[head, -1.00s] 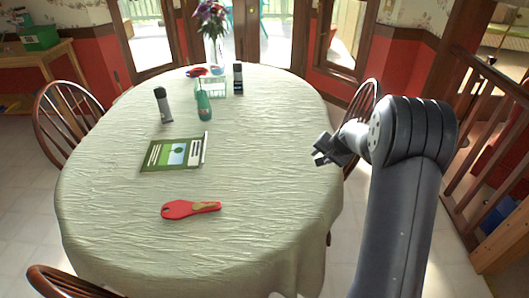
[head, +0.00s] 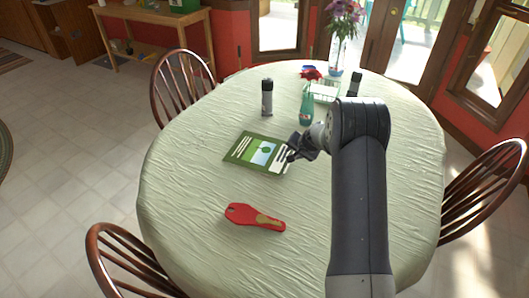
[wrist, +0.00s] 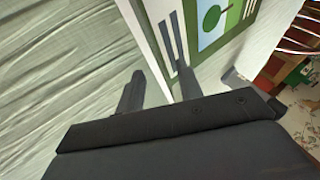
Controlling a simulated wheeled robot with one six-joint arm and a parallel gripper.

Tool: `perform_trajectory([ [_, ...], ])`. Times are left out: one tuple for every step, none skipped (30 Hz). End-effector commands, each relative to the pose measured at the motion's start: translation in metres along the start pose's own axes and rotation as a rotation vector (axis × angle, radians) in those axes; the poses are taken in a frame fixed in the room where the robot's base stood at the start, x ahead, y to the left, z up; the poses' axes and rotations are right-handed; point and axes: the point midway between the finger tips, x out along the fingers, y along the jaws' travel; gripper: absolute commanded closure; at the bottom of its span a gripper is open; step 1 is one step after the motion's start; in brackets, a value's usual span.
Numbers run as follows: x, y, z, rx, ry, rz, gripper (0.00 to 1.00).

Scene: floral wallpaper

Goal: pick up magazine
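The magazine (head: 257,151) has a green cover with a picture panel and white text lines. It lies on the tablecloth left of the table's middle. My gripper (head: 293,150) is at its right edge in the head view. In the wrist view, the magazine (wrist: 213,40) fills the upper middle, its pale edge running between the fingers of my gripper (wrist: 160,70). The fingers are apart, one over the tablecloth side and one over the cover side. I cannot tell whether either finger touches it.
On the table (head: 190,210), a red-handled object (head: 254,217) lies nearer me. A grey bottle (head: 267,98), a green vase (head: 306,108), a wire rack (head: 323,91) and a flower vase (head: 337,55) stand farther back. Chairs (head: 184,88) surround the table.

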Motion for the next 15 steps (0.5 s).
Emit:
perform_trajectory([
  [0.0048, -0.0004, 0.0, 0.0, -0.001, 0.0, 0.65],
  [0.0073, -0.0002, 0.0003, 0.0, -0.001, 0.0, 0.65],
  [0.0096, -0.0002, 0.0003, 0.0, -0.001, 0.0, 0.65],
  [0.0107, -0.0004, 0.0001, 0.0, 0.0, 0.0, 0.65],
  [0.0115, -0.0005, 0.0, -0.001, 0.0, -0.001, 0.65],
  [0.0123, -0.0005, -0.0001, -0.001, 0.001, -0.001, 0.65],
  [0.0125, -0.0005, -0.0001, -0.001, 0.001, -0.001, 0.65],
  [0.0126, -0.0004, -0.0001, -0.001, 0.001, -0.001, 0.65],
  [0.0126, -0.0004, 0.0, -0.001, 0.001, -0.001, 0.65],
  [0.0125, -0.0003, 0.0, -0.001, 0.001, -0.001, 0.65],
  [0.0125, -0.0003, 0.0, -0.001, 0.001, -0.001, 0.65],
  [0.0125, -0.0002, 0.0, -0.001, 0.001, -0.001, 0.65],
  [0.0125, -0.0002, 0.0, -0.001, 0.001, 0.0, 0.68],
  [0.0125, -0.0002, 0.0001, -0.001, 0.001, 0.0, 0.7],
  [0.0124, -0.0002, 0.0, -0.001, 0.001, 0.0, 0.73],
])
